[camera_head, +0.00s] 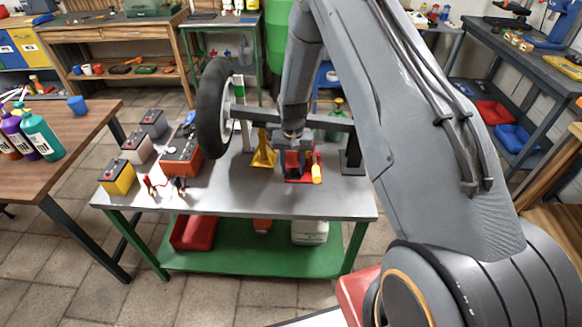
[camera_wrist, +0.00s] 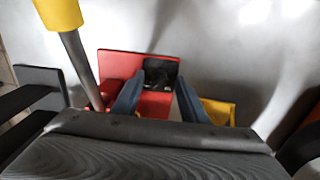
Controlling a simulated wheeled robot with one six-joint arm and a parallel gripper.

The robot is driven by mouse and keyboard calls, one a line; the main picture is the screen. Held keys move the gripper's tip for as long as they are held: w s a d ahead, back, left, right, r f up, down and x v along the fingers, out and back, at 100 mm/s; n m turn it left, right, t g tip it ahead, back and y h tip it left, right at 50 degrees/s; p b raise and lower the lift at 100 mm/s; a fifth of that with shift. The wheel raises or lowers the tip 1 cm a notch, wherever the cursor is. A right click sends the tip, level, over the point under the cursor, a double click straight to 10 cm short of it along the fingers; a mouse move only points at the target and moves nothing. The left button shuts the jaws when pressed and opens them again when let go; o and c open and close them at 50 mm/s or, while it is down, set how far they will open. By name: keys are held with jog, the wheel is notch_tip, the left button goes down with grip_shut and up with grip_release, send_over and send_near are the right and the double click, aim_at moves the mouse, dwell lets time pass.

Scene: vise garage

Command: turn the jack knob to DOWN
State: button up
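The red jack (camera_head: 302,180) sits on the grey-topped workbench, and its red body (camera_wrist: 152,104) fills the middle of the wrist view. A black knob (camera_wrist: 159,76) shows on its dark end. My gripper (camera_head: 297,160) partly hides the jack in the head view. The knob's marking cannot be read.
A wheel (camera_head: 212,108) on a dark axle (camera_head: 334,123) stands close behind and left of my gripper. A yellow stand (camera_head: 264,150) is left of the jack. Batteries (camera_head: 118,177) and cable clamps occupy the bench's left side. The bench's front strip (camera_head: 250,203) is clear.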

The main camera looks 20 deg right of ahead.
notch_tip(320, 180, up, 7)
jog(key=shift+f+b, duration=0.15)
jog(key=shift+b, duration=1)
jog(key=shift+r, duration=0.55)
